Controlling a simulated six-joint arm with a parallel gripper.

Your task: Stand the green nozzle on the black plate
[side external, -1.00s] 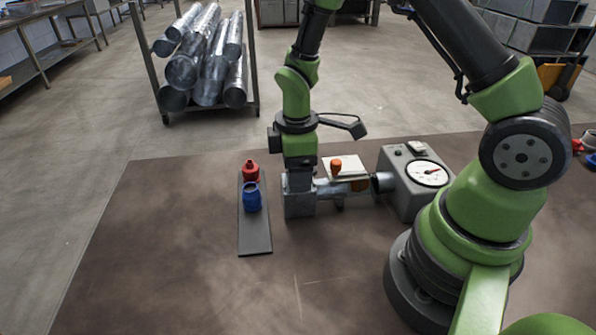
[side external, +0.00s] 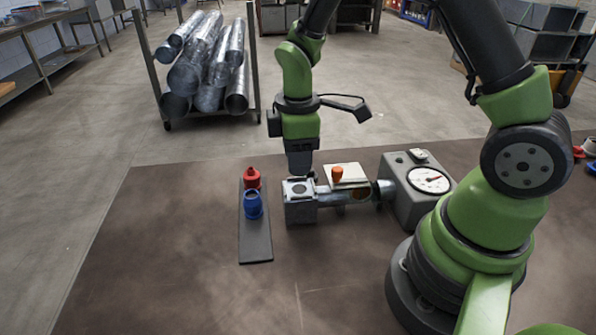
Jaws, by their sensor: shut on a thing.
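The black plate (side external: 257,240) is a long dark strip lying on the brown mat. A red nozzle (side external: 252,178) stands at its far end and a blue nozzle (side external: 253,206) stands just nearer. The near part of the plate is bare. My gripper (side external: 300,170) points down at the far side of a grey metal block (side external: 301,208), to the right of the plate. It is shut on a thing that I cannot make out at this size. I cannot pick out the green nozzle; the gripper or the block may hide it.
A metal tube runs from the block to a grey box with a dial gauge (side external: 429,181). An orange piece (side external: 337,174) sits by a pale pad (side external: 350,178) behind the tube. A rack of shiny ducts (side external: 210,70) stands behind. The mat (side external: 170,240) left of the plate is clear.

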